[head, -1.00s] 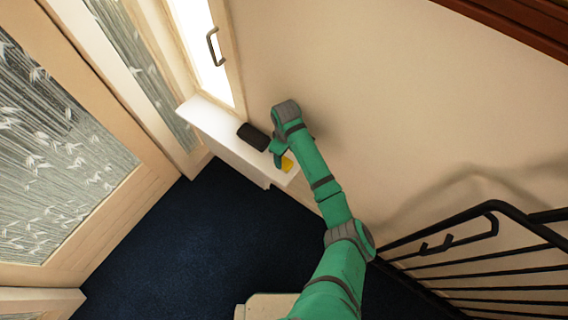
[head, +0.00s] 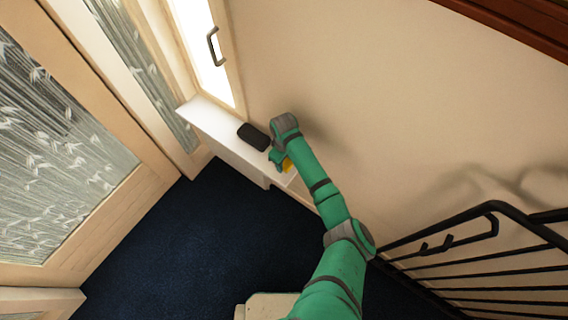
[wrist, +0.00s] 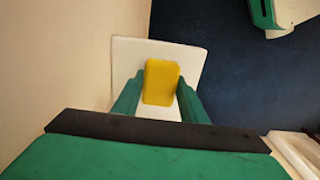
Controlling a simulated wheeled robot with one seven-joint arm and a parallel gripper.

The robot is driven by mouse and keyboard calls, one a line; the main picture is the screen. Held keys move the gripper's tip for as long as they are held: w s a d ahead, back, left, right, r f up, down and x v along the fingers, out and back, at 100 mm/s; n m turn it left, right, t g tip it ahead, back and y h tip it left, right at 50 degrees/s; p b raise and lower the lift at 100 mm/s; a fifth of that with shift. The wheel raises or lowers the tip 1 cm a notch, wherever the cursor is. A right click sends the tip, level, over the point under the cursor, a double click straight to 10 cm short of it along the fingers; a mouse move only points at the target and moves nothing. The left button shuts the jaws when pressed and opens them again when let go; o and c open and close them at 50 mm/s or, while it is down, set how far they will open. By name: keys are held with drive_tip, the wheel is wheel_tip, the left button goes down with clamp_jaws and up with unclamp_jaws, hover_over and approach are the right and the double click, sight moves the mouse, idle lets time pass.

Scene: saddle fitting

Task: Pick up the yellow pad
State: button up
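The yellow pad (wrist: 161,82) lies on the end of the white ledge in the wrist view. In the head view only a small part of the yellow pad (head: 288,166) shows past my gripper. My gripper (wrist: 160,84) is open, with one green finger on each side of the pad's near part. Gaps show between the fingers and the pad at the tips; I cannot tell how far above the ledge they are. In the head view my gripper (head: 277,160) hangs at the right end of the ledge.
The white ledge (head: 208,121) runs along the wall below a narrow window. A black object (head: 253,137) lies on it, just left of my gripper. The beige wall (head: 400,100) is close behind my arm. A black railing (head: 470,250) stands at lower right. Dark blue carpet lies below.

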drive_tip(key=shift+c, duration=0.9)
drive_tip(key=shift+r, duration=0.15)
drive_tip(key=shift+r, duration=0.25)
wheel_tip(320, 180, up, 2)
drive_tip(key=shift+r, duration=0.15)
drive_tip(key=s+a+r, duration=0.1)
drive_tip(key=s+r, duration=0.9)
drive_tip(key=s, duration=0.4)
drive_tip(key=shift+a, duration=0.25)
